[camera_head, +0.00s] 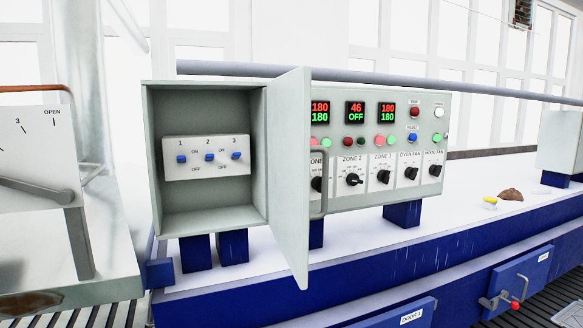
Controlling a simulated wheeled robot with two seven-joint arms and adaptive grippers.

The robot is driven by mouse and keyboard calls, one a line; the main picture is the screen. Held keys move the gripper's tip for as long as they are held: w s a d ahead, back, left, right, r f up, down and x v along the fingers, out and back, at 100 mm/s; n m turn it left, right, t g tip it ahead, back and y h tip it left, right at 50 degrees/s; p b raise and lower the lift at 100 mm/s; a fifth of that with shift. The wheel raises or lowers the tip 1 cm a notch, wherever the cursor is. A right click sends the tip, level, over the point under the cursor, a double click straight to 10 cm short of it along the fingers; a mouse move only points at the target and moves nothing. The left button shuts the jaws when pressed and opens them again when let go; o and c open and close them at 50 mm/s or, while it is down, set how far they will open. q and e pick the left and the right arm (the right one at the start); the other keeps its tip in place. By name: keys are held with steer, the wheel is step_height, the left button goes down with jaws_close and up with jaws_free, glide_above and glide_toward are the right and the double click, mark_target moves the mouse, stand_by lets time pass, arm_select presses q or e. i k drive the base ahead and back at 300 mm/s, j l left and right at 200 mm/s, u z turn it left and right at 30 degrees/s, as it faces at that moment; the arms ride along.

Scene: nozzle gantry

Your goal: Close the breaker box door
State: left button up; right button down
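The breaker box (210,216) stands left of centre on blue feet. It is open at the front and shows three blue switches labelled 1, 2 and 3 on a white panel (207,171). Its grey door (289,180) is hinged on the box's right side and swung wide open, standing out toward me. A grey bar handle (319,184) is on the door's right face. The door hides part of the control panel behind it. Neither of my grippers shows in the head view.
The control panel (420,193) with knobs, buttons and red and green displays is right of the door. A lever panel (30,150) marked OPEN stands at the left. A brown lump (511,194) and a small yellow item (490,200) lie on the white surface at right.

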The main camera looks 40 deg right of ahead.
mark_target(289, 95)
steer(key=l, duration=1.9)
